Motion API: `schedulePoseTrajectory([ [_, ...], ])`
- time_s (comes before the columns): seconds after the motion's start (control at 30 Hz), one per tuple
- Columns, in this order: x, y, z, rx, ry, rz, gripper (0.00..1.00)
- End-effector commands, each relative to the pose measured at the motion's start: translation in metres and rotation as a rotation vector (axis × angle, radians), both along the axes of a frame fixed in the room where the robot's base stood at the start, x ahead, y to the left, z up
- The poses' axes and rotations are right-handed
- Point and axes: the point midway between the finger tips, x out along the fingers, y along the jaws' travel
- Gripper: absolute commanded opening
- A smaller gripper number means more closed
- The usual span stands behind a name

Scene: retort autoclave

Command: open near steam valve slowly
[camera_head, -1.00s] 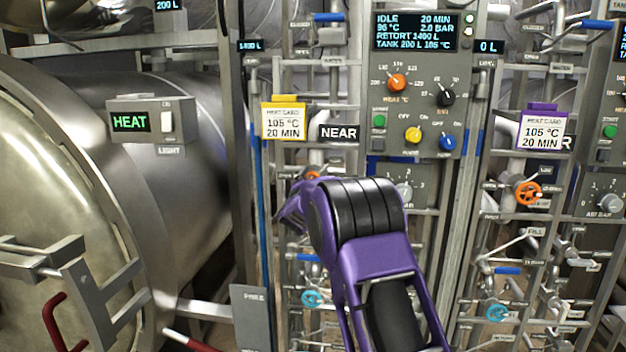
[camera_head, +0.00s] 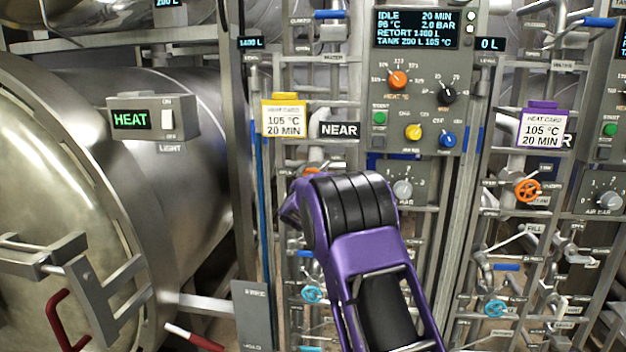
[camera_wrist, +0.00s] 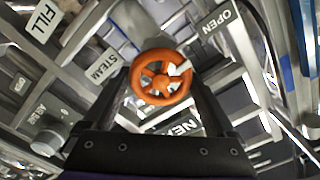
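The near steam valve is an orange spoked handwheel (camera_wrist: 161,77) with a pale mark on its upper right rim. In the wrist view it sits between the two dark fingers of my gripper (camera_wrist: 163,95), beside the STEAM label (camera_wrist: 103,64) and the OPEN label (camera_wrist: 217,28). The fingers are apart, one at each side of the wheel; I cannot tell whether they press on its rim. In the head view only a sliver of the orange wheel (camera_head: 312,171) shows above my purple wrist, which hides the rest and the fingertips.
The NEAR sign (camera_head: 340,130) and yellow heat card (camera_head: 284,119) are above my wrist. A control panel (camera_head: 418,85) reads IDLE, 2.0 BAR. Pipes and a light blue valve (camera_head: 312,294) lie close below. A second orange wheel (camera_head: 527,190) is at right, the retort door (camera_head: 60,200) at left.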

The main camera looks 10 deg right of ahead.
Motion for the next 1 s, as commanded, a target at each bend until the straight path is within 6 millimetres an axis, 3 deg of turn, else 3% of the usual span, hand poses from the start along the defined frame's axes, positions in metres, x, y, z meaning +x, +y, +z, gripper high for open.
schedulePoseTrajectory([
  [0.3, -0.001, 0.001, 0.0, 0.003, -0.001, 0.0, 1.0],
  [0.47, -0.013, 0.005, 0.0, 0.004, -0.001, 0.001, 1.0],
  [1.0, -0.116, 0.038, -0.001, 0.002, 0.0, 0.002, 1.0],
])
